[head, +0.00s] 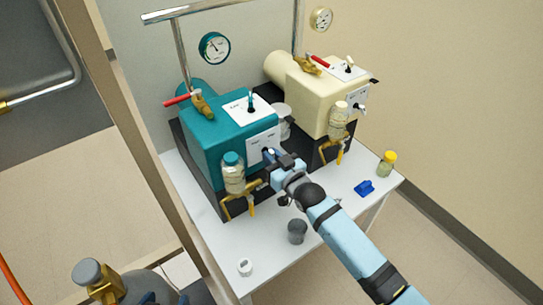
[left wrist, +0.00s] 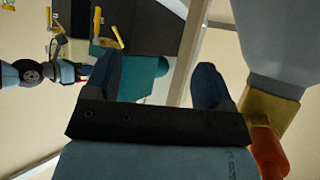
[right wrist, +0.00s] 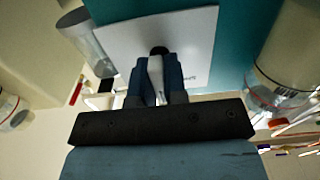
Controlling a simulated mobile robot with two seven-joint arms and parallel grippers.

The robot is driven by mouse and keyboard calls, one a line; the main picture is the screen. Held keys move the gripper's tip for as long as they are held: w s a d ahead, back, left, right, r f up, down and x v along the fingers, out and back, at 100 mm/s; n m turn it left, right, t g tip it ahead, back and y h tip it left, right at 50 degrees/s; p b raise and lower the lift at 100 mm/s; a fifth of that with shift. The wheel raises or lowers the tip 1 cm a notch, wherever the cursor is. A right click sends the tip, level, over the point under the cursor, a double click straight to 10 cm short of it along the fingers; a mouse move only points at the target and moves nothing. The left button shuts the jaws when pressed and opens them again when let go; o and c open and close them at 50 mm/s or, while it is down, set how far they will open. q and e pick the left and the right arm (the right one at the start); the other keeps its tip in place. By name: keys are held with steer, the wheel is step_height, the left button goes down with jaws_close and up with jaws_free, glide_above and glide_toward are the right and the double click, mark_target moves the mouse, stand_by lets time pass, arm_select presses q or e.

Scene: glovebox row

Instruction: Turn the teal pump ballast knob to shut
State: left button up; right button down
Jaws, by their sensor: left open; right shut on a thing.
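The teal pump (head: 215,140) stands on a white table, at the left of two pumps. My right gripper (head: 272,155) reaches its white front plate (head: 255,142) from the lower right. In the right wrist view my right gripper (right wrist: 157,72) is shut on the front knob, whose black end (right wrist: 158,51) and pale bar show between the fingers. The fingers hide much of the knob, and I cannot read its setting. My left gripper (left wrist: 155,85) is open and empty in the left wrist view, away from the pump.
A cream pump (head: 315,95) stands to the right. A glass jar (head: 233,175) and brass tap flank the teal pump's front. A grey cup (head: 297,231), a white ring-like item (head: 245,267), a blue item (head: 365,188) and a yellow-capped jar (head: 387,164) sit on the table (head: 270,262).

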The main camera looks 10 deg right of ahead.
steer(key=c, duration=1.2)
jaws_free()
steer(key=shift+o, duration=0.2)
steer(key=p+v, duration=0.1)
steer(key=v, duration=1.2)
steer(key=shift+s, duration=0.4)
steer(key=shift+d, duration=0.15)
